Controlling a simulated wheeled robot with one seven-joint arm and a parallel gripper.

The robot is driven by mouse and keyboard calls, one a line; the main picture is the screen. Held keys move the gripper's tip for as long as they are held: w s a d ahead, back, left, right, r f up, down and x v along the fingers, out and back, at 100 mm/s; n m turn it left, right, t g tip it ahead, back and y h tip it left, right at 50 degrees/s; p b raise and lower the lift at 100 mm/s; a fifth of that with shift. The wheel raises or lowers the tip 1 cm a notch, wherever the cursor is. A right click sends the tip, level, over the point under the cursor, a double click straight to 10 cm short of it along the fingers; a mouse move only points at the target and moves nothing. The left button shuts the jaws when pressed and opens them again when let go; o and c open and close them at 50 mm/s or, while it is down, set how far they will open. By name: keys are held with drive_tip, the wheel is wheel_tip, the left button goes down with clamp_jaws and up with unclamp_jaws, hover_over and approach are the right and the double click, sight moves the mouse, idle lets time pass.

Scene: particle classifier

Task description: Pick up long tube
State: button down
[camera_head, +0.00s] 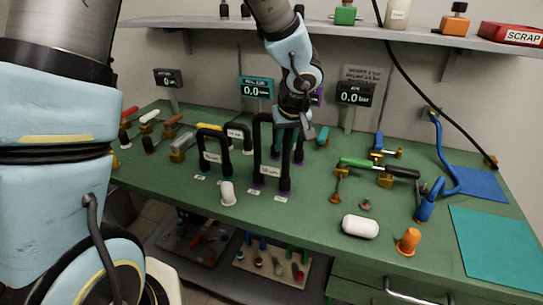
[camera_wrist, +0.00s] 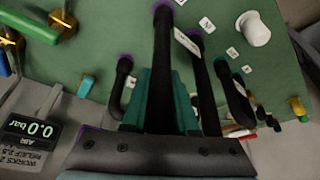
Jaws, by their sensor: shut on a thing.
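The long tube (camera_head: 259,150) is a tall black U-shaped tube with a white tag, upright near the middle of the green bench. Its lower ends are by purple rings; I cannot tell whether they are seated or just clear. My gripper (camera_head: 293,122) reaches down from above to the tube's upper right part. In the wrist view, the teal fingers of my gripper (camera_wrist: 167,105) are shut around a black leg of the long tube (camera_wrist: 162,60). The dark gripper body hides the tube's upper part there.
Shorter black tubes (camera_head: 201,152) stand just left, close by. A white cup-like piece (camera_head: 227,193) and a white capsule (camera_head: 360,226) lie in front. Gauge displays (camera_head: 257,88) stand behind. A green-handled tool (camera_head: 378,167) lies to the right, with an orange piece (camera_head: 408,241) nearer the edge.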

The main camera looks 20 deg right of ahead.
idle(0.3)
wheel_tip(320, 180, up, 10)
idle(0.5)
drive_tip(key=shift+r, duration=0.15)
drive_tip(key=shift+r+p, duration=1.1)
drive_tip(key=shift+r, duration=1.1)
wheel_tip(320, 180, up, 3)
drive_tip(key=shift+p, duration=0.65)
